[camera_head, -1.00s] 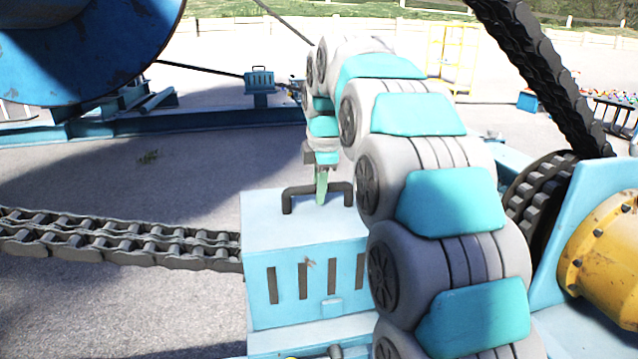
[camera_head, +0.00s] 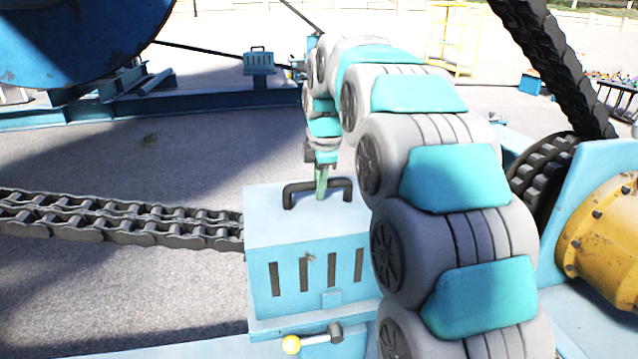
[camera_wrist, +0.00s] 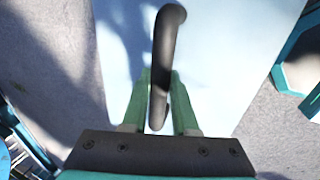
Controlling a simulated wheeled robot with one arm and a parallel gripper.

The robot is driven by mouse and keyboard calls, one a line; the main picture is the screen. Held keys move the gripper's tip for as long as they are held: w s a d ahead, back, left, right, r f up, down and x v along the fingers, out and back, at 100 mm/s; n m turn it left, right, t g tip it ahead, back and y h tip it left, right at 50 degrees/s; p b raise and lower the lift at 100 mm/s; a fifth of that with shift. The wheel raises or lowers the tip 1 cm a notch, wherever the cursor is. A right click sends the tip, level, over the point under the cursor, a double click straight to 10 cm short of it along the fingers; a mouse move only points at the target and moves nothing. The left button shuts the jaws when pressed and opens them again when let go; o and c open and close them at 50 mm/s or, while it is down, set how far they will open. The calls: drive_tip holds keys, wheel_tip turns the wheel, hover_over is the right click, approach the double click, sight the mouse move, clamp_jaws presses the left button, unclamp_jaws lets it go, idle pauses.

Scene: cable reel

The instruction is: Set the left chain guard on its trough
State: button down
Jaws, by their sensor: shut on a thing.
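The chain guard (camera_head: 318,268), a light blue box with dark vertical slots, stands upright at the centre of the head view. My gripper (camera_head: 321,192) is shut on the black handle on its top. The wrist view shows the handle (camera_wrist: 166,50) between the green fingers of my gripper (camera_wrist: 160,95). The guard is at the end of the visible chain run (camera_head: 120,222). Light blue trough structure (camera_head: 265,333) shows directly below its front edge. I cannot tell whether the guard rests fully on it. My arm hides the guard's right side.
A dark sprocket (camera_head: 541,180) and yellow hub (camera_head: 605,235) stand at right, with another chain (camera_head: 555,70) rising above. A similar small blue box with a handle (camera_head: 259,62) is far back.

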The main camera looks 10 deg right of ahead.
drive_tip(key=shift+f, duration=0.15)
drive_tip(key=c, duration=0.7)
unclamp_jaws()
drive_tip(key=v, duration=1.3)
drive_tip(key=shift+w, duration=0.15)
drive_tip(key=s+f+m+g, duration=0.1)
drive_tip(key=s+f+m, duration=0.5)
drive_tip(key=s, duration=0.7)
drive_tip(key=s+f+m+g, duration=0.2)
drive_tip(key=s+f+m, duration=0.4)
drive_tip(key=s+f, duration=0.5)
drive_tip(key=s+f+m+g, duration=0.2)
drive_tip(key=s+f+m, duration=0.4)
drive_tip(key=s, duration=1)
wheel_tip(320, 180, down, 3)
drive_tip(key=shift+s+a+f, duration=0.1)
